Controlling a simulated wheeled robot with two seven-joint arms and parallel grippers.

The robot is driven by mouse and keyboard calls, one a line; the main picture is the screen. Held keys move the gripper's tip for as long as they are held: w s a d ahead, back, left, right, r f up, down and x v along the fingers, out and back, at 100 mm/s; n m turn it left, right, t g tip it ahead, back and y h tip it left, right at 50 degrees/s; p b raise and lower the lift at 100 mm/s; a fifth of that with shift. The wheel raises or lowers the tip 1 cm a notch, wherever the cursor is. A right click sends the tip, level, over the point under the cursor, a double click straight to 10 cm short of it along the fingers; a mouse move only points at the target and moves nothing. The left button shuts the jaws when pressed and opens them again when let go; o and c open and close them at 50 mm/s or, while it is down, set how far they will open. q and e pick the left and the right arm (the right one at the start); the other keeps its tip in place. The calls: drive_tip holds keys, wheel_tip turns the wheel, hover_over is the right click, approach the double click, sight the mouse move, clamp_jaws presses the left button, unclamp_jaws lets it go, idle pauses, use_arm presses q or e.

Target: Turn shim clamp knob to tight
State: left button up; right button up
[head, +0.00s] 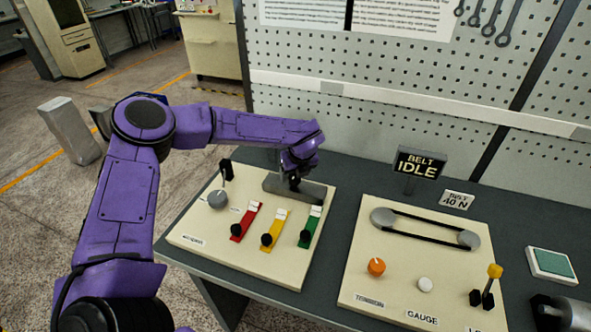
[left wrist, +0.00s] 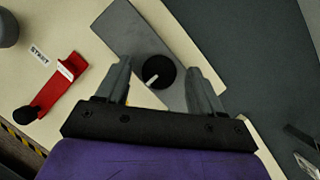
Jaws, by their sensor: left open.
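A round black knob (left wrist: 159,74) with a white pointer line sits on a grey plate (left wrist: 132,38) in the left wrist view. The pointer slants toward the lower left of that picture. My left gripper (left wrist: 159,68) is open, with one finger on each side of the knob; I cannot tell whether either touches it. In the head view my left gripper (head: 292,182) points down over the grey plate (head: 314,193) at the back right of the left panel, and it hides most of the knob. My right gripper is not in view.
The left panel (head: 190,233) also carries a grey dial (head: 218,200) and red (head: 246,220), yellow (head: 274,230) and green (head: 311,226) levers. The right panel (head: 367,217) has a belt on two pulleys and an orange knob (head: 376,267). A "BELT IDLE" sign (head: 419,163) stands behind.

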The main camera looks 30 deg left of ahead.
use_arm(q)
drive_tip(key=shift+w+f, duration=0.25)
drive_tip(key=shift+f, duration=0.2)
drive_tip(key=shift+s+r, duration=0.2)
drive_tip(key=shift+s, duration=0.2)
drive_tip(key=shift+w, duration=0.15)
drive_tip(key=c, duration=1.1)
drive_tip(key=shift+o, duration=0.2)
